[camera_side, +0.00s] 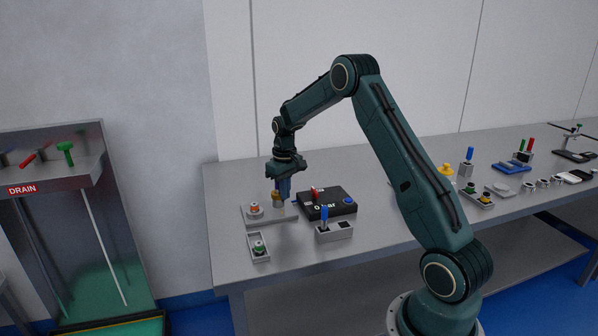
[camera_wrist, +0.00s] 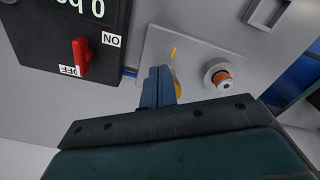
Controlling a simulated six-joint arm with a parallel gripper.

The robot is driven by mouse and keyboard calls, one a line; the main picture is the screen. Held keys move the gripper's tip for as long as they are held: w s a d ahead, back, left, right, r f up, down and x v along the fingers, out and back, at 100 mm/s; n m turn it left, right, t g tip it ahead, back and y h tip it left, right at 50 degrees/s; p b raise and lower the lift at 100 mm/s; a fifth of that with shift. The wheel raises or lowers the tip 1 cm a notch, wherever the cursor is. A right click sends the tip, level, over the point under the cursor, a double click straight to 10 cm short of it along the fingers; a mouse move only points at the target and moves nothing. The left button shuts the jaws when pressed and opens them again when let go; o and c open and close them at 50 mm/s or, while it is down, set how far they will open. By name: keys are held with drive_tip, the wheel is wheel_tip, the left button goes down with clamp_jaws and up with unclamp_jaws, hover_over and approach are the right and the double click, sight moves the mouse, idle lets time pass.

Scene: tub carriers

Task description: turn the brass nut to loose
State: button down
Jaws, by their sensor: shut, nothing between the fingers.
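The brass nut (camera_side: 277,200) is on a light grey plate (camera_side: 284,214) near the left end of the bench. My gripper (camera_side: 284,190) points down right over the nut, its blue fingers shut with nothing between them. In the wrist view the fingers (camera_wrist: 160,82) hide most of the nut, and only a yellow-gold edge (camera_wrist: 178,89) shows at their right. I cannot tell whether the fingertips touch it. A yellow mark (camera_wrist: 173,52) is on the plate beside the nut; the nut's own turn position is hidden.
A round fitting with an orange ring (camera_side: 255,209) stands on the plate's left part. A black box with a red switch (camera_side: 328,203) is close at right. A blue-handled lever box (camera_side: 333,230) and a small tray with a green knob (camera_side: 259,247) are in front.

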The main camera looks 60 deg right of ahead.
drive_tip(key=shift+s+a, duration=0.1)
drive_tip(key=shift+s, duration=0.2)
drive_tip(key=shift+r, duration=0.1)
wheel_tip(320, 180, up, 6)
drive_tip(key=shift+f, duration=0.1)
idle(0.6)
